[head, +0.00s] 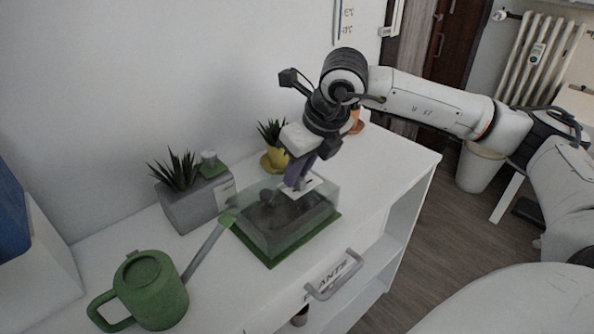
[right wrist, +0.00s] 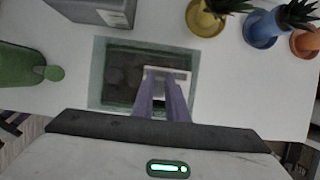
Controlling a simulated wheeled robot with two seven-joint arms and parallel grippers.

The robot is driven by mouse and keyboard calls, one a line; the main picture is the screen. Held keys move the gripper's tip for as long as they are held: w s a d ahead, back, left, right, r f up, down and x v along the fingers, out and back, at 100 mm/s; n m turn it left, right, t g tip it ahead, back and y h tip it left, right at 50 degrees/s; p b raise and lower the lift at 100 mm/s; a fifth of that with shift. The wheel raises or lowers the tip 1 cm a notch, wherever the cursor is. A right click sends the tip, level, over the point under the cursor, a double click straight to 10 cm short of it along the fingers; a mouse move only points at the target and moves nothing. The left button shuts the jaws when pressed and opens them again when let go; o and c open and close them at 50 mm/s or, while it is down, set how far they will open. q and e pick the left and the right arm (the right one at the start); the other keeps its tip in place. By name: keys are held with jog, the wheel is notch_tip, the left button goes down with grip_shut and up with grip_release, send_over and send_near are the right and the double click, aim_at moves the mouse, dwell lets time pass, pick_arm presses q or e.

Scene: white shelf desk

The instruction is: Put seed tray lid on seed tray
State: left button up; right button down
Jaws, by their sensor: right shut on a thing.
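The clear seed tray lid (head: 322,200) is over the dark seed tray with its green rim (head: 308,244) on the white desk top. The lid roughly lines up with the tray; I cannot tell whether it rests fully on the rim. My right gripper (head: 296,184) points down from above, its purple fingers shut on the lid's top. In the right wrist view, the fingers (right wrist: 165,100) meet at a pale patch on the lid (right wrist: 97,72), and the dark tray (right wrist: 123,75) shows through. My left gripper is not in view.
A green watering can (head: 150,291) stands at the front left, its spout reaching close to the tray's left corner. A grey planter (head: 192,206) and a yellow pot (head: 278,157) stand behind the tray. A drawer handle (head: 336,277) is below the desk's front edge.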

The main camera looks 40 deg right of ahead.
jog(key=c, duration=1.7)
grip_release()
jog(key=shift+o, duration=0.2)
jog(key=v, duration=1)
jog(key=shift+r, duration=0.15)
jog(key=shift+s, duration=0.15)
